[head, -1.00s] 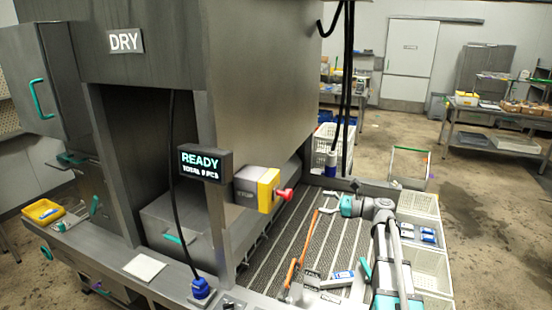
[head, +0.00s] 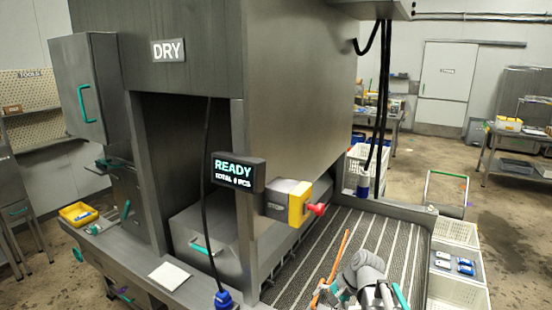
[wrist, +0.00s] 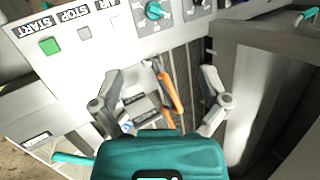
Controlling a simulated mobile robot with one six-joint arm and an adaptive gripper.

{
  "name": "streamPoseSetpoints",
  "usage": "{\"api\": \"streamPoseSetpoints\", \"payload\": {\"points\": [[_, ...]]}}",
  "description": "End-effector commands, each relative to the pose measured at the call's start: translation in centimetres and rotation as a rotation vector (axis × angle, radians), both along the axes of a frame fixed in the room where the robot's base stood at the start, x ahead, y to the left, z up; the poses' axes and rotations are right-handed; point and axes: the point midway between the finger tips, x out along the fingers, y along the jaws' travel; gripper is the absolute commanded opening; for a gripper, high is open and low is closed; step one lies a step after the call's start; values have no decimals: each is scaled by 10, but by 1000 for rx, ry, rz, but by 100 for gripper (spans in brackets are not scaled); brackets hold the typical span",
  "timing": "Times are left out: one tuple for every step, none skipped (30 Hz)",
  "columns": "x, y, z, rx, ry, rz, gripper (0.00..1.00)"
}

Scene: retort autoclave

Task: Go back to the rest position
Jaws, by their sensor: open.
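My arm (head: 368,272) is folded low at the bottom of the head view, over the near end of the slatted bed. In the wrist view my gripper (wrist: 160,76) has its two grey fingers spread wide, with nothing held between them. Beyond the fingers lie a grey block (wrist: 144,107) and an orange bar (wrist: 171,92), both apart from the fingertips as far as I can tell. The gripper's fingers are hard to make out in the head view.
A control panel (wrist: 110,38) with a green button (wrist: 49,46) and a teal knob (wrist: 155,10) faces the wrist. A READY display (head: 237,172) and a yellow box with a red knob (head: 300,204) stand left of my arm. White crates (head: 455,233) line the right side.

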Motion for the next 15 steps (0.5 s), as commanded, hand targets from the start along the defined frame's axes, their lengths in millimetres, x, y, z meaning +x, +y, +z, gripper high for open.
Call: {"api": "streamPoseSetpoints", "payload": {"points": [[-14, 2, -11, -63, -16, 64, 95], [-20, 1, -16, -101, -26, 103, 95], [-27, 0, -21, -151, -37, 154, 95], [-32, -1, -26, -190, -45, 194, 95], [-37, -2, -29, -227, -52, 234, 95], [-44, -4, -34, -275, -60, 288, 95], [-49, -6, -37, -309, -65, 327, 95], [-53, -7, -40, -341, -69, 364, 95], [-59, -10, -43, -382, -73, 412, 95], [-62, -12, -45, -410, -75, 444, 95], [-66, -13, -46, -435, -77, 473, 95], [-69, -15, -48, -464, -79, 509, 95], [-72, -17, -49, -484, -79, 533, 95], [-74, -18, -49, -501, -79, 554, 95], [-76, -19, -50, -519, -79, 576, 95]]}}
